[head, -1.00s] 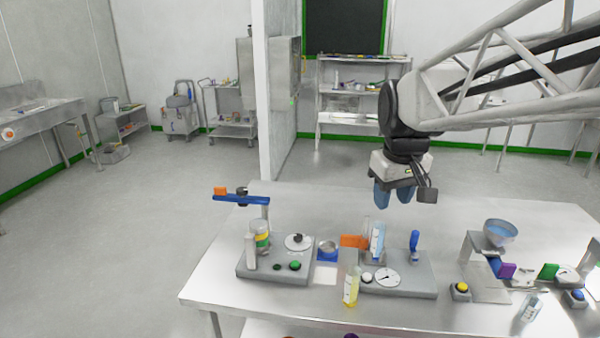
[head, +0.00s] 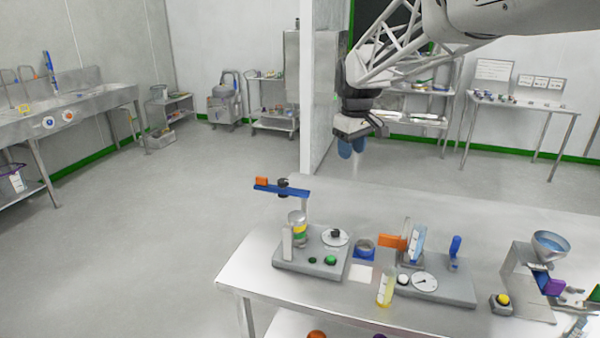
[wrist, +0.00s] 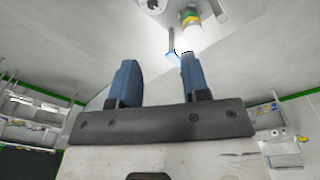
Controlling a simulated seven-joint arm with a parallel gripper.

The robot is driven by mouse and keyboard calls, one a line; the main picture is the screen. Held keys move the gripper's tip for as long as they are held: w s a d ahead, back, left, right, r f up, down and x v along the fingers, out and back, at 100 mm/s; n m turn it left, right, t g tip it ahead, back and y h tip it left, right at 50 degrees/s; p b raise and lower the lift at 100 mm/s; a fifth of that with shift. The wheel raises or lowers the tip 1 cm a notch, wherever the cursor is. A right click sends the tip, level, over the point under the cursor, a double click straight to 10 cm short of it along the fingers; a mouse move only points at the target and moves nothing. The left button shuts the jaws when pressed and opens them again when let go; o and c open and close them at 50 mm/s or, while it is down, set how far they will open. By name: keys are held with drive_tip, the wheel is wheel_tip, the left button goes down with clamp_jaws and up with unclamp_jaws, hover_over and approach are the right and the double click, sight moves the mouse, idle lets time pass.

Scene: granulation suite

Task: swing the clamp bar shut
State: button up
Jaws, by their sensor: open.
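The clamp bar (head: 294,192) is a blue bar with an orange end (head: 262,182) and a black knob (head: 283,184). It sits on top of a post (head: 305,208) at the left of the table and points left, above a jar with yellow and green bands (head: 299,230) on a grey base (head: 290,262). My gripper (head: 352,147) is open and empty, with blue fingers pointing down. In the head view it appears above and to the right of the bar, apart from it. The wrist view shows the open fingers (wrist: 161,80) and the banded jar (wrist: 190,20) beyond them.
To the right on the table (head: 240,275) stand an orange block (head: 391,241), a yellow-liquid bottle (head: 385,289), a second grey base with a dial (head: 445,288), and a funnel bowl (head: 550,244) on a stand. The table's back strip is clear.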

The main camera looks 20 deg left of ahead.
drive_tip(key=w+a+f+n, duration=0.2)
drive_tip(key=w+a+f, duration=0.15)
drive_tip(key=a, duration=0.45)
drive_tip(key=w+a+f+n, duration=0.1)
drive_tip(key=w+a+f, duration=0.1)
drive_tip(key=w+a, duration=0.4)
drive_tip(key=n+g, duration=0.1)
drive_tip(key=n, duration=0.3)
hover_over(261, 177)
wheel_tip(261, 177, down, 8)
drive_tip(key=shift+w+r, duration=0.1)
drive_tip(key=shift+r, duration=0.15)
drive_tip(key=shift+f, duration=0.1)
drive_tip(key=shift+f, duration=3.85)
clamp_jaws()
